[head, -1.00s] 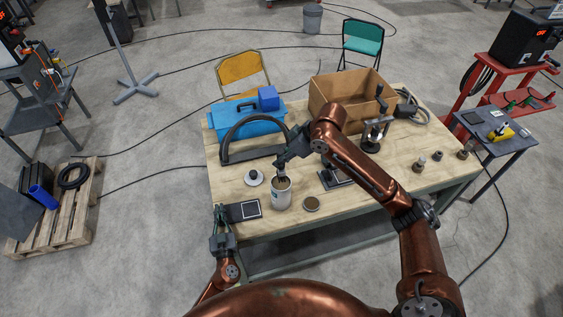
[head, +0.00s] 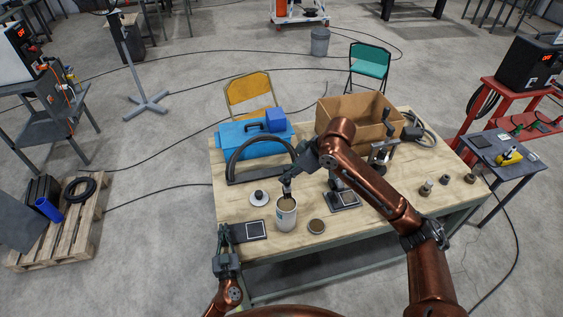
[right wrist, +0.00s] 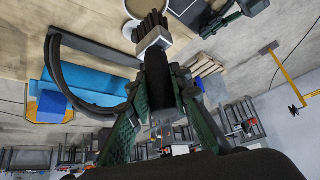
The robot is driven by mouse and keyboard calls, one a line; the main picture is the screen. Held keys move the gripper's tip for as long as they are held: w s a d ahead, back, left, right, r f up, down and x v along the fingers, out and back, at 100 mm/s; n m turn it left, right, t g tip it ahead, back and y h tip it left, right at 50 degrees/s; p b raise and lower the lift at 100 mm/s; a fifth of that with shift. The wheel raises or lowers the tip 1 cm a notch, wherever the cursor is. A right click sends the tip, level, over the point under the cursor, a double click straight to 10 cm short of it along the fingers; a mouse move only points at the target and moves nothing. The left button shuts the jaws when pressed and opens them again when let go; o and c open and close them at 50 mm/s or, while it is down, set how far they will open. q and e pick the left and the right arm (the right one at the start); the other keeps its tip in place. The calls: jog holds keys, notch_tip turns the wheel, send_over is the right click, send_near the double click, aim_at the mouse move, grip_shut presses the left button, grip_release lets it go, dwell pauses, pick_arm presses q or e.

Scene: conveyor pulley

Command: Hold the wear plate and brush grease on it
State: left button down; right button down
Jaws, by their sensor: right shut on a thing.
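The wear plate (head: 256,229), dark with a light outlined square, lies at the table's front left corner. My left gripper (head: 227,235) is at its left edge; whether its fingers are closed on the plate is too small to tell. My right gripper (head: 288,180) is shut on the brush, just above the open grease can (head: 286,216). In the right wrist view the brush (right wrist: 152,38) has a black handle between the green fingers, a pale ferrule and dark bristles pointing away. In the head view the bristles are at the can's mouth; how deep is unclear.
A round lid (head: 259,198) and a brown-topped disc (head: 317,227) lie beside the can. A black arch (head: 234,162), blue toolbox (head: 240,138) and cardboard box (head: 345,108) stand behind. Small cylinders (head: 444,180) sit at the right.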

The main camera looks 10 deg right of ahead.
jog(key=s+a+f, duration=0.4)
jog(key=a+f, duration=0.8)
jog(key=shift+f, duration=4.1)
jog(key=shift+w+a, duration=0.95)
jog(key=shift+w, duration=2.55)
notch_tip(320, 180, up, 8)
